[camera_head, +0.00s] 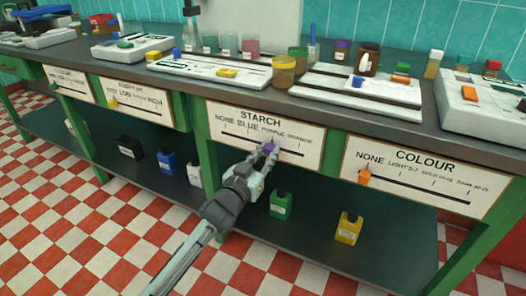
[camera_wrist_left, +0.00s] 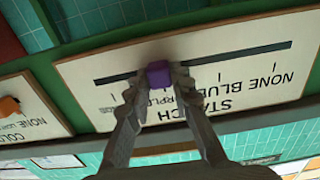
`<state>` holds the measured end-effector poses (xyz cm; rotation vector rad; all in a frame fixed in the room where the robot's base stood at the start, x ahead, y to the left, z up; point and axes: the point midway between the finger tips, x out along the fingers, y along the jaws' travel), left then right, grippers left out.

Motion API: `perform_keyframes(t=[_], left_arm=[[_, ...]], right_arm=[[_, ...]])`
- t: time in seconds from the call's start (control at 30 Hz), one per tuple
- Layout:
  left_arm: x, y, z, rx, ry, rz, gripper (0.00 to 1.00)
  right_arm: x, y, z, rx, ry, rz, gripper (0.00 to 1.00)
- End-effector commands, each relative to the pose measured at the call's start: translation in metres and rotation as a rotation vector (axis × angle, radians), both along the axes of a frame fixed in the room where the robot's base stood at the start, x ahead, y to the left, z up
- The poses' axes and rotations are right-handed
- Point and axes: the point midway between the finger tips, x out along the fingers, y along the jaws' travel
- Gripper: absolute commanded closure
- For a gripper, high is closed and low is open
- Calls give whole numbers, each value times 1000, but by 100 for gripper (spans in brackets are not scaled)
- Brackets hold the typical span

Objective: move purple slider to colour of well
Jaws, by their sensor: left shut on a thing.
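The purple slider (camera_head: 269,148) sits on the slot of the white STARCH panel (camera_head: 235,140) on the bench front. The panel's words read NONE, BLUE, PURPLE and a blurred last one. My left gripper (camera_head: 266,155) is shut on the slider. In the left wrist view the panel appears upside down, with the slider (camera_wrist_left: 159,74) between the fingertips (camera_wrist_left: 158,82), near the PURPLE mark. A white board (camera_head: 205,68) with a yellow block stands on the bench above; I cannot make out which part is the well. My right gripper is not in view.
The COLOUR panel (camera_head: 425,180) with an orange slider (camera_head: 364,177) is to the right. More slider panels are to the left. A lower shelf holds a green bottle (camera_head: 281,204) and a yellow bottle (camera_head: 348,228). Jars and boards crowd the bench top.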

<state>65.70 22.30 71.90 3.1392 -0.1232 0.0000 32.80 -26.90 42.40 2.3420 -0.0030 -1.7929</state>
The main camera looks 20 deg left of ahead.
Motion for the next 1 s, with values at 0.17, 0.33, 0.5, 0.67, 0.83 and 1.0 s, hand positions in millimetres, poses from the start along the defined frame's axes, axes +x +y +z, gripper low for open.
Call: perform_keyframes(t=[0.17, 0.33, 0.5, 0.67, 0.83, 1.0], left_arm=[[1, 1, 0, 0, -1, 1, 62], [1, 1, 1, 0, -1, 1, 57], [0, 1, 1, 0, -1, 0, 57], [-16, 2, 0, 0, 0, 0, 57], [-52, 5, -1, -1, 2, 1, 57], [-87, 7, -1, 0, 2, 1, 57]], right_arm=[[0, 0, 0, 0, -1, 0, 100], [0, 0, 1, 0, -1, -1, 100], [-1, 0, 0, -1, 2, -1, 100], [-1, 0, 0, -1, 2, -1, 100], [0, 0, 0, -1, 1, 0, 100], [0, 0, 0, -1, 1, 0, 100]])
